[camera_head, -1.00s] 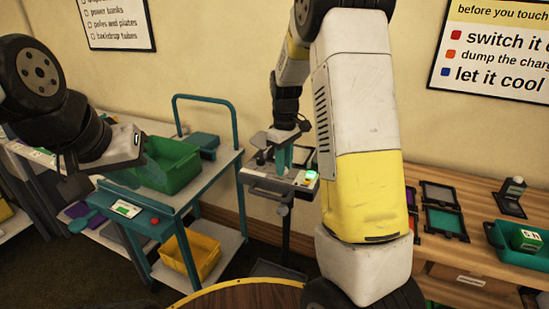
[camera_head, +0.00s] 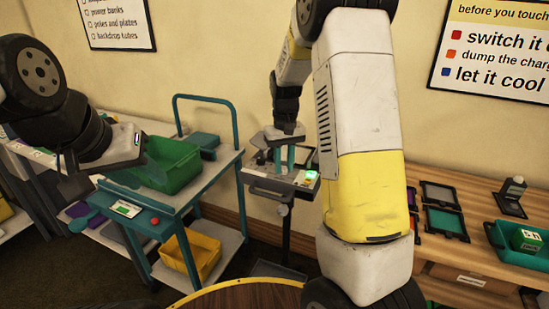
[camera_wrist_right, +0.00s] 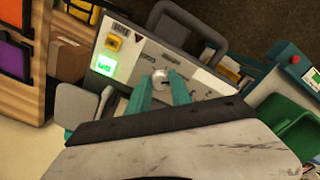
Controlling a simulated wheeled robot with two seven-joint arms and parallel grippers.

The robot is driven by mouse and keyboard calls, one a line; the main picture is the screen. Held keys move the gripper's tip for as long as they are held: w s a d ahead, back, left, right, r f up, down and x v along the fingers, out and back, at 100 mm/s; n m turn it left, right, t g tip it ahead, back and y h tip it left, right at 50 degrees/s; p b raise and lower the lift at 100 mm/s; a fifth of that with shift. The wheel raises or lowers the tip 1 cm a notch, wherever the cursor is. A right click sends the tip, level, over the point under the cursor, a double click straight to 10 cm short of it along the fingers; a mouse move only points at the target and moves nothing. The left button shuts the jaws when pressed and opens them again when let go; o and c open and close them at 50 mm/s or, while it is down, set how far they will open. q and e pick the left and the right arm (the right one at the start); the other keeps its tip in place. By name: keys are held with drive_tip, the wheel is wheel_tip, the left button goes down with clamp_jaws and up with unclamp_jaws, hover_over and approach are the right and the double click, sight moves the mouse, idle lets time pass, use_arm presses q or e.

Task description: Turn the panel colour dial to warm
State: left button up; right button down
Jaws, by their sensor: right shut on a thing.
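The panel (camera_head: 262,183) is a grey box on a stand by the wall, with a lit green display (camera_head: 312,175) at its right end. It also fills the middle of the right wrist view (camera_wrist_right: 205,82), where small printed labels are too blurred to read. A round silver dial knob (camera_wrist_right: 160,76) sits between the teal fingers of my right gripper (camera_wrist_right: 161,88). That gripper is shut on the knob, and in the head view (camera_head: 284,157) it points down onto the panel. The dial's pointer setting cannot be read. My left gripper (camera_head: 120,150) hangs near the trolley; its fingers are not clear.
A teal trolley (camera_head: 195,212) with a green bin (camera_head: 172,165) and a yellow bin (camera_head: 190,258) stands left of the panel. A wooden bench (camera_head: 440,185) with frames and a teal tray (camera_head: 520,254) is at right. A round table edge (camera_head: 240,290) is in front.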

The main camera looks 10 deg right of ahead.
sight(284, 168)
idle(0.3)
drive_tip(key=c, duration=1.2)
unclamp_jaws()
drive_tip(key=shift+o, duration=0.2)
wheel_tip(284, 168, up, 7)
drive_tip(key=shift+r, duration=0.4)
